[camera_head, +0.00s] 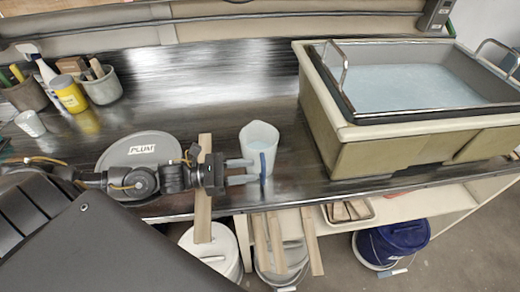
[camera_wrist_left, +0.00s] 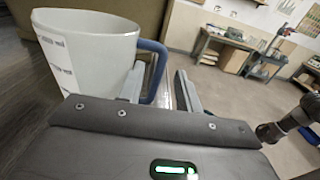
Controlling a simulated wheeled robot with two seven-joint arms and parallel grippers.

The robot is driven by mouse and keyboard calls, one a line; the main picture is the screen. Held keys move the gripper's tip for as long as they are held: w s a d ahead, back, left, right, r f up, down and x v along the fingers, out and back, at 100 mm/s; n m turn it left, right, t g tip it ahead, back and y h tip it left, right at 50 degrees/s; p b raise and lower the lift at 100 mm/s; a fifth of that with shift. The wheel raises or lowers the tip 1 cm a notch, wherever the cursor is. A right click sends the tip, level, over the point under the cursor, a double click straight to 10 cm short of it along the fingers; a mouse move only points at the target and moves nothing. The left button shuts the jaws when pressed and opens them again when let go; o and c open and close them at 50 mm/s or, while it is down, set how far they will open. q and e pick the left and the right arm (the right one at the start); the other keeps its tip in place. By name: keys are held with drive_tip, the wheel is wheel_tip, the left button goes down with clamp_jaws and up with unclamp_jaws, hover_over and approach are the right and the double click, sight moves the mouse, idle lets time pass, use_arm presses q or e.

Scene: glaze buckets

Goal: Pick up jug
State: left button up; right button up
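The jug (camera_head: 259,140) is a white, translucent measuring jug with a blue handle, standing upright on the dark bench near its front edge. In the left wrist view the jug (camera_wrist_left: 85,50) fills the upper left, with dark scale marks on its side. My left gripper (camera_head: 254,171) is at the handle, in front of the jug body. Its two fingers are apart. In the left wrist view the blue handle lies between the fingers of the left gripper (camera_wrist_left: 162,90), nearer the left finger; I cannot tell whether they touch. My right gripper is not seen.
A large tan basin (camera_head: 385,150) with a metal-handled tray stands to the right of the jug. A grey round lid (camera_head: 120,150) lies left. Pots with tools, a yellow jar (camera_head: 69,95) and a cup (camera_head: 30,123) stand at far left. Wooden slats (camera_head: 203,205) and buckets (camera_head: 392,243) are at the front below.

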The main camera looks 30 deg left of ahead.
sight(263, 169)
use_arm(q)
drive_tip(key=shift+p+x, duration=1.7)
drive_tip(key=shift+x, duration=0.55)
drive_tip(key=shift+w+d, duration=0.2)
drive_tip(key=shift+d, duration=0.15)
clamp_jaws()
drive_tip(key=shift+s+f, duration=0.1)
drive_tip(key=shift+s, duration=0.05)
